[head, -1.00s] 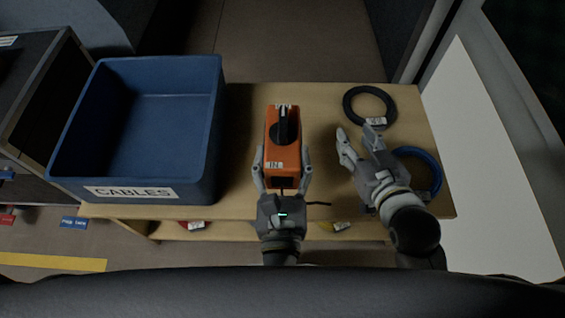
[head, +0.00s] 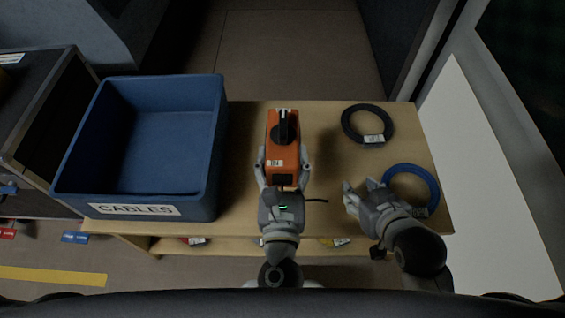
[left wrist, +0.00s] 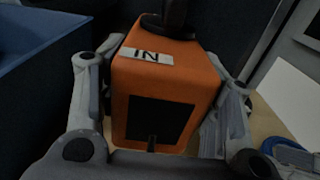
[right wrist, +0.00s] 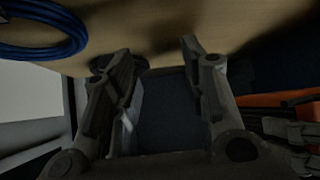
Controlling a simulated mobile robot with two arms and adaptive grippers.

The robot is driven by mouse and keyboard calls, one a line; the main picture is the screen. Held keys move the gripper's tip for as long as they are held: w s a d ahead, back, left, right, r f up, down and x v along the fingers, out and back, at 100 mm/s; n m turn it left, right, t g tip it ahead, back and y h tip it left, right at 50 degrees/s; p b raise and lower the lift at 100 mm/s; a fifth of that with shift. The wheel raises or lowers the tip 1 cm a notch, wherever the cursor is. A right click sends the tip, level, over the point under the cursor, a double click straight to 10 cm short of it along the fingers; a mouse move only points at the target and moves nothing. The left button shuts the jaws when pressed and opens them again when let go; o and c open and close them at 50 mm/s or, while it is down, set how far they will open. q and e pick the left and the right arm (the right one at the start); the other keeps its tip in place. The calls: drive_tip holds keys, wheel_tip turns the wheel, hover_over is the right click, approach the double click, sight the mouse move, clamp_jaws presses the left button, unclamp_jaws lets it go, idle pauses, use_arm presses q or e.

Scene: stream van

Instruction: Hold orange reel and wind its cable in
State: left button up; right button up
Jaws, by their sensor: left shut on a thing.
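The orange reel (head: 283,150) stands on the wooden table, with a black knob (head: 284,128) on top and an "IN" label. My left gripper (head: 283,166) is shut on it, one finger along each side. The left wrist view shows the reel (left wrist: 190,70) between both fingers, with a dark opening in its near face. A short dark cable end (head: 316,200) shows right of the left gripper; the rest of the cable is hidden. My right gripper (head: 360,187) is open and empty, right of the reel and apart from it.
A blue bin (head: 212,160) labelled CABLES stands left of the reel. A black cable coil (head: 350,131) lies at the back right. A blue coil (head: 432,183) lies beside the right gripper. A lower shelf (head: 215,244) holds tagged items. Tabletop between reel and black coil is clear.

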use_arm(q)
drive_tip(key=shift+w+r+p, duration=0.1)
drive_tip(key=shift+w+p, duration=0.35)
drive_tip(key=shift+w, duration=1.1)
use_arm(e)
drive_tip(key=shift+s+d+f+g+h, duration=0.1)
drive_tip(key=shift+s+d+f+g, duration=0.25)
drive_tip(key=shift+s, duration=0.3)
drive_tip(key=shift+s+d+f+g+h, duration=0.1)
drive_tip(key=shift+s+f+g, duration=0.3)
drive_tip(key=shift+s, duration=0.25)
drive_tip(key=shift+s+d+f+g+h, duration=0.1)
drive_tip(key=shift+s+d+f+g, duration=0.25)
drive_tip(key=shift+s, duration=0.3)
use_arm(q)
drive_tip(key=shift+w+p, duration=0.45)
drive_tip(key=shift+w, duration=1.5)
use_arm(e)
drive_tip(key=shift+s+d+f+g+h, duration=0.1)
drive_tip(key=shift+s+d+f+g, duration=0.15)
drive_tip(key=shift+s+g, duration=0.4)
drive_tip(key=shift+s+d+f+g+h, duration=0.1)
drive_tip(key=shift+s+d+f+g, duration=0.2)
drive_tip(key=shift+s, duration=0.6)
drive_tip(key=shift+s+d+f+g+h, duration=0.1)
drive_tip(key=shift+s+f+g, duration=0.25)
drive_tip(key=shift+s, duration=0.45)
